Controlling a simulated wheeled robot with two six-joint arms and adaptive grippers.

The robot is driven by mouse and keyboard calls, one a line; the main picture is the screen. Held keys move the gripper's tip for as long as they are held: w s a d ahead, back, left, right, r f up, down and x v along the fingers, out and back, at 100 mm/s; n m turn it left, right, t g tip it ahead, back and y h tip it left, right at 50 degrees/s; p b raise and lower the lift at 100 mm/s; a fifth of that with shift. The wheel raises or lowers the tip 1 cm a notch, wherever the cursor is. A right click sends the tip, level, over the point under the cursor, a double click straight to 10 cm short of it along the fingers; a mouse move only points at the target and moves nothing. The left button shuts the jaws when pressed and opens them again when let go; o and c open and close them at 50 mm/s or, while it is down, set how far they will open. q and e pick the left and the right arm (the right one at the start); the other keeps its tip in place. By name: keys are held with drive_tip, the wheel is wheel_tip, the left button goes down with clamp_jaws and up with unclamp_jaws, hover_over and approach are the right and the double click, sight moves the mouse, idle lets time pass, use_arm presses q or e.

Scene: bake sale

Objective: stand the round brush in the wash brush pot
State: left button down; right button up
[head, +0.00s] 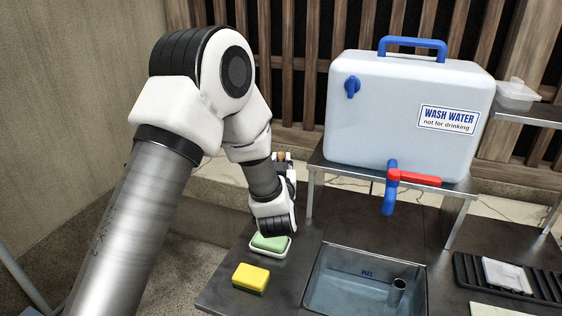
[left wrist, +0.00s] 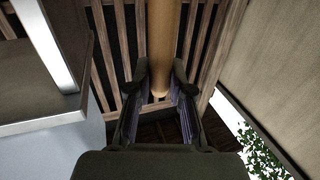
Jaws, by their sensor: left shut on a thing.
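My left gripper (left wrist: 160,76) is shut on a tan wooden handle, which I take to be the round brush (left wrist: 163,35). The handle runs between the two fingers in the left wrist view, and its rounded end shows there. The brush head is out of sight. In the head view my left gripper (head: 283,157) is mostly hidden behind my own wrist, beside the water container. I cannot make out a wash brush pot for sure in either view. My right gripper is not in view.
A water container (head: 395,110) with a red-handled tap stands on a raised shelf (head: 330,165).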

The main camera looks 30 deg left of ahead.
use_arm(q)
drive_tip(key=shift+f, duration=0.25)
drive_tip(key=c, duration=1)
unclamp_jaws()
wheel_tip(320, 180, up, 14)
drive_tip(key=p, duration=1)
